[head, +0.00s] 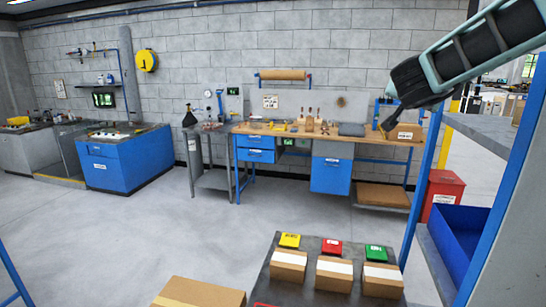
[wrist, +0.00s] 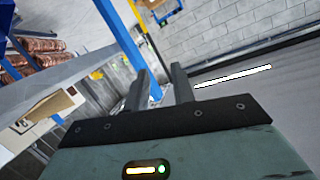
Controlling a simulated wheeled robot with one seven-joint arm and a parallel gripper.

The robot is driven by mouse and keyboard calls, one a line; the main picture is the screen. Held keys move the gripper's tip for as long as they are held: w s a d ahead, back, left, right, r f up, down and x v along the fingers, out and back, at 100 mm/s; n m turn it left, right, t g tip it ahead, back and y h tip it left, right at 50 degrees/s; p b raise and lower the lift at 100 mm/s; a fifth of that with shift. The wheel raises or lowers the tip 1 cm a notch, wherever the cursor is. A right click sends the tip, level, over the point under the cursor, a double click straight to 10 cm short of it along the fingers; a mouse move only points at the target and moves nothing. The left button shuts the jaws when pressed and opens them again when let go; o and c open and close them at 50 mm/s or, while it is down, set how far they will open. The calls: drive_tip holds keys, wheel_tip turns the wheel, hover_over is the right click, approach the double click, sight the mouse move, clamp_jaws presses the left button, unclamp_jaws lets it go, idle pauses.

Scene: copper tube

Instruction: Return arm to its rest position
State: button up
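My arm reaches in from the upper right of the head view, raised in the air in front of the back workbench. My gripper (head: 387,112) is at its end, pointing down and left. In the wrist view the two dark fingers of my gripper (wrist: 160,86) stand apart with nothing between them. Copper-coloured tubes or coils (wrist: 38,55) lie in a stack at the left of the wrist view, away from the fingers. I cannot make out any copper tube in the head view.
A blue post (head: 425,175) and shelf with a blue bin (head: 458,235) stand close at right. A dark table (head: 310,285) with small boxes and coloured labels is in front. A wooden workbench (head: 290,130) lines the back wall. Grey floor (head: 150,235) is open at left and centre.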

drive_tip(key=s+a+f+n+t+y+b, duration=0.15)
drive_tip(key=a+f+n+y, duration=0.4)
drive_tip(key=a, duration=0.65)
drive_tip(key=s+a+f+n+g+y+b, duration=0.3)
drive_tip(key=s+a+f+n+g+y, duration=0.35)
drive_tip(key=s+a+f, duration=0.85)
drive_tip(key=s+a+f+n+g+b, duration=0.1)
drive_tip(key=s+f+n+g, duration=0.1)
drive_tip(key=s+f, duration=0.35)
drive_tip(key=s+a+f+n+g+b, duration=0.1)
drive_tip(key=s+f+g, duration=0.15)
drive_tip(key=s, duration=0.65)
drive_tip(key=s+d+f+n+g+h+b, duration=0.1)
drive_tip(key=s+d+f, duration=0.4)
drive_tip(key=s, duration=0.5)
drive_tip(key=shift+s+d+n+g+h, duration=0.45)
drive_tip(key=shift+n+g+h, duration=0.15)
drive_tip(key=shift+g+h, duration=0.6)
drive_tip(key=shift+a+f, duration=0.1)
drive_tip(key=shift+a, duration=0.05)
